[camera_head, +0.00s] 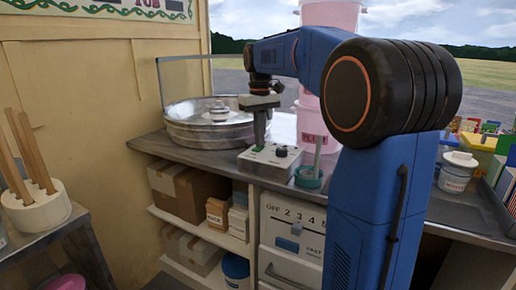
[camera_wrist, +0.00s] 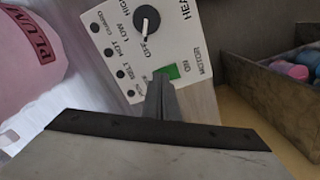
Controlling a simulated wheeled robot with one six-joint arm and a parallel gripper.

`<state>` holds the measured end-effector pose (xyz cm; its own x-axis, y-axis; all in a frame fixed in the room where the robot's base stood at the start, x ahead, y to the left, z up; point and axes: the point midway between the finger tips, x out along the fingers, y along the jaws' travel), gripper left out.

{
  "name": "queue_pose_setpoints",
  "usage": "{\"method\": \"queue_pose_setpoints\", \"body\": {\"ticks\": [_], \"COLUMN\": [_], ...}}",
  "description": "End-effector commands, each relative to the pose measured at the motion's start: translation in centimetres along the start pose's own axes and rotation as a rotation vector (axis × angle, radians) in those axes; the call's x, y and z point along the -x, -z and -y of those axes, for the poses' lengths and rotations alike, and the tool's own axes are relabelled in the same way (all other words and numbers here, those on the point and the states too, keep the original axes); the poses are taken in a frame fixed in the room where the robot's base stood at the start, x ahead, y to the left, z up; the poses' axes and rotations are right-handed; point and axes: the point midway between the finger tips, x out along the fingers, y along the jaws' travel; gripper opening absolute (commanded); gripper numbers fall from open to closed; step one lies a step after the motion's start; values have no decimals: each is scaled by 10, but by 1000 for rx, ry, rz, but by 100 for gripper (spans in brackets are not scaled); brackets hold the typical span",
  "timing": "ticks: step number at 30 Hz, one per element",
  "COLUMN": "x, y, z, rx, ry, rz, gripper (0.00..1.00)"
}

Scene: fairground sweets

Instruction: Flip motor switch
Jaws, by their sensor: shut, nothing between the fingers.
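The white control box (camera_head: 256,163) sits on the counter beside the floss pan. The wrist view also shows the control box (camera_wrist: 120,48), with a black dial (camera_wrist: 147,20) marked HIGH, LOW and OFF and several small dark dots. A green motor switch (camera_wrist: 171,71) is on it, by the words MOTOR and ON. My gripper (camera_head: 260,142) points down over the left part of the box. In the wrist view my shut, empty gripper (camera_wrist: 160,82) has its tips right beside the green switch. I cannot tell whether they touch it. The fingers hide part of the panel there.
The round metal pan (camera_head: 195,136) stands left of the box. A teal ring holder (camera_head: 308,180) is close on its right. Pink tubs (camera_head: 309,122) stand behind. A tray of coloured pieces (camera_wrist: 250,90) lies right in the wrist view. Cartons (camera_head: 188,192) fill shelves below.

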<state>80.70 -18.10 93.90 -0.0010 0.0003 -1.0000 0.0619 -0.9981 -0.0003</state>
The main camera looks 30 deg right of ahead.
Motion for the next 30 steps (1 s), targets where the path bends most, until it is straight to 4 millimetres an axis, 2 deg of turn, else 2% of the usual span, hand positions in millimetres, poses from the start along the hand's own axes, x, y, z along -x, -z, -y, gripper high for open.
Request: {"method": "queue_pose_setpoints", "body": {"ticks": [30], "x": [64], "y": [0], "z": [0], "rx": [0], "ry": [0], "rz": [-1], "gripper": [0]}}
